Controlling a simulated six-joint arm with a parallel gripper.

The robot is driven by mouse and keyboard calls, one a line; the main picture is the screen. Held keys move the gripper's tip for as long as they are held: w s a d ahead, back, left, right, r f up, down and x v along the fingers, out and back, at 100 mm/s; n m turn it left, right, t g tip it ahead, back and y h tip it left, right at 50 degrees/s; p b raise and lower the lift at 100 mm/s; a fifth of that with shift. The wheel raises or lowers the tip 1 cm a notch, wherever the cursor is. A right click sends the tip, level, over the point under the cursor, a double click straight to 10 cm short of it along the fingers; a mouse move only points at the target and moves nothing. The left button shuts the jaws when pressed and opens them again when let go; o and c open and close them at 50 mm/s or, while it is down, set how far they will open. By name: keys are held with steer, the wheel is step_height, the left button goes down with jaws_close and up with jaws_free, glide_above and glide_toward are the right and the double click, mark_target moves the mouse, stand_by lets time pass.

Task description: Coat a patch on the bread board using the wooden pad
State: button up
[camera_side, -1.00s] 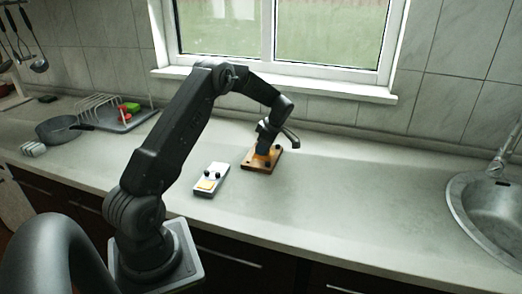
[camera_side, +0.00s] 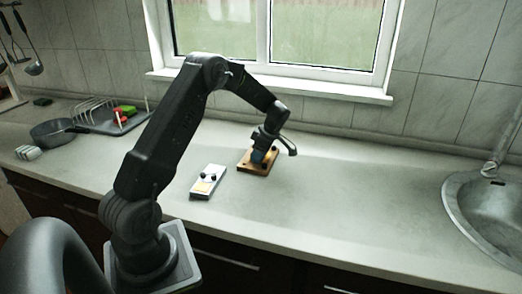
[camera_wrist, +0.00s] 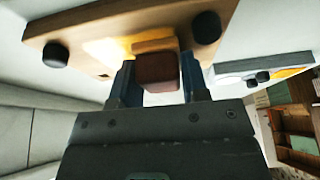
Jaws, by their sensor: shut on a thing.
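The bread board (camera_side: 246,165) is a brown wooden slab with black knobs, lying on the counter. It fills the upper part of the wrist view (camera_wrist: 90,22). My gripper (camera_side: 263,156) is low over the board. In the wrist view, my gripper (camera_wrist: 158,78) is shut on the wooden pad (camera_wrist: 158,72), a reddish-brown block between its bluish fingers. A yellow-orange area (camera_wrist: 112,48) shows on the board beside the pad. Whether the pad touches the board cannot be told.
A white tray (camera_side: 215,172) with black knobs and a yellowish area stands left of the board, and at the right in the wrist view (camera_wrist: 234,66). A pan (camera_side: 52,131) and dish rack (camera_side: 98,122) are far left; a sink (camera_side: 488,225) is right. The counter between is clear.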

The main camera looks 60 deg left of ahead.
steer(key=shift+s+d, duration=0.65)
steer(key=shift+w+a, duration=2.7)
steer(key=shift+a, duration=0.05)
step_height(320, 180, up, 8)
steer(key=shift+r, duration=0.1)
